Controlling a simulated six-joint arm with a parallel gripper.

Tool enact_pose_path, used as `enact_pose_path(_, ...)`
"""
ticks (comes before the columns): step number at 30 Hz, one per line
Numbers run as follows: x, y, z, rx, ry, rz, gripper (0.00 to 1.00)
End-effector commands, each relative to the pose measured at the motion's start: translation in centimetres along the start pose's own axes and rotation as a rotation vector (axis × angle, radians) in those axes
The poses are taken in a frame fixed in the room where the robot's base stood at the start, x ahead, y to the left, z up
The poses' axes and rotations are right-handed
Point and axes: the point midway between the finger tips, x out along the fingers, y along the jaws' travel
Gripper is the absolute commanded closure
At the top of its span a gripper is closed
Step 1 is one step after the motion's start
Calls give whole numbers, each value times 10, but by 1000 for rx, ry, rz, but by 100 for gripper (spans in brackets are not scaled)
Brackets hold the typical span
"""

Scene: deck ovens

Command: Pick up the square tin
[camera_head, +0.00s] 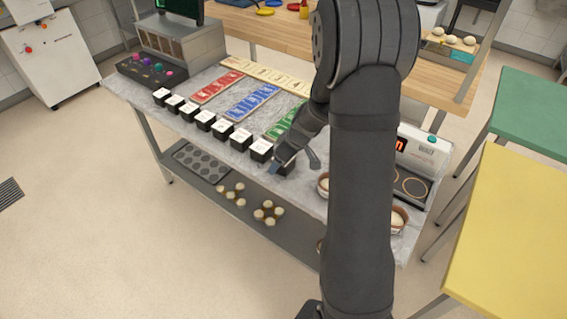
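Several small black square tins with white, marked tops stand in a row along the front of the grey worktop, from the far-left tin (161,96) to one at the right (261,149). I cannot tell which of them the task means. My gripper (294,161) points down at the right end of this row, with its two fingers spread apart. A dark square shape (287,169) sits below and between the fingers, mostly hidden by them. I cannot tell whether they touch it. My arm hides the worktop behind the gripper.
Behind the row lie red (218,86), blue (252,101) and green (285,121) strips of cards. Round bowls (398,218) and a scale with a red display (423,151) stand at the right. A lower shelf holds a muffin tray (201,161) and dough balls (268,212).

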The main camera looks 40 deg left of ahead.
Motion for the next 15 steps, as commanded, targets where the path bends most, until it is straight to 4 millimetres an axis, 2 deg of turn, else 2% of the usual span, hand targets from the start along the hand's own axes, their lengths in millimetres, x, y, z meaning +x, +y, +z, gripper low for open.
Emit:
enact_pose_path(3, 0, 0, 0, 0, 0, 0, 20)
enact_pose_path(5, 0, 0, 0, 0, 0, 0, 30)
enact_pose_path(9, 0, 0, 0, 0, 0, 0, 57)
enact_pose_path(12, -1, 0, 0, 0, 1, 1, 74)
enact_pose_path(15, -1, 0, 0, 0, 1, 1, 74)
